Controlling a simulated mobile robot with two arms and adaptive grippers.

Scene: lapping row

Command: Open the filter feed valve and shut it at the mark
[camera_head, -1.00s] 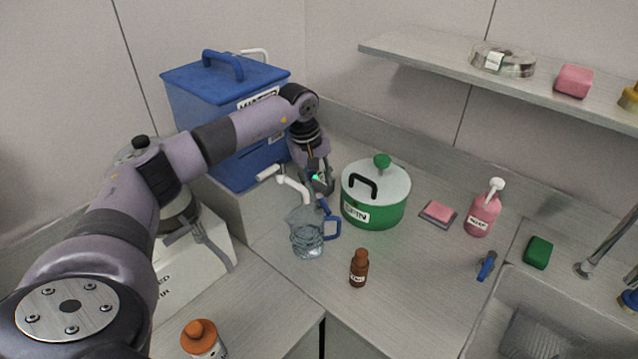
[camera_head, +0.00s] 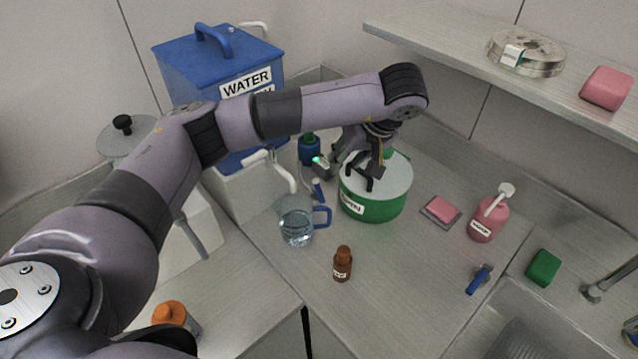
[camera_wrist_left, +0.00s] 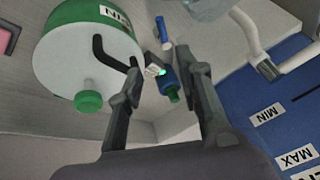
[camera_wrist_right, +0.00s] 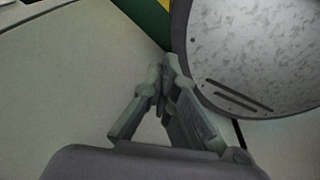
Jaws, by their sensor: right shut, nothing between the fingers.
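A small blue fitting with a green end (camera_head: 309,150) stands behind the spout, beside a small lit green light (camera_head: 317,160). In the left wrist view the fitting (camera_wrist_left: 170,84) shows between my fingers, untouched. A small blue lever (camera_head: 318,190) is by the jug; the left wrist view shows it as a blue and white piece (camera_wrist_left: 164,33). I cannot tell which is the feed valve. A clear jug (camera_head: 296,222) with a blue handle stands below the white spout (camera_head: 283,172). My left gripper (camera_head: 347,172) is open and empty at the green pot. My right gripper (camera_wrist_right: 162,82) is shut and empty.
The green lidded pot (camera_head: 370,206) stands close under my left gripper. The blue WATER tank (camera_head: 185,75) is behind left. A brown bottle (camera_head: 342,265), pink sponge (camera_head: 443,208) and pink pump bottle (camera_head: 490,215) stand on the counter. A shelf (camera_head: 420,28) overhangs at right.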

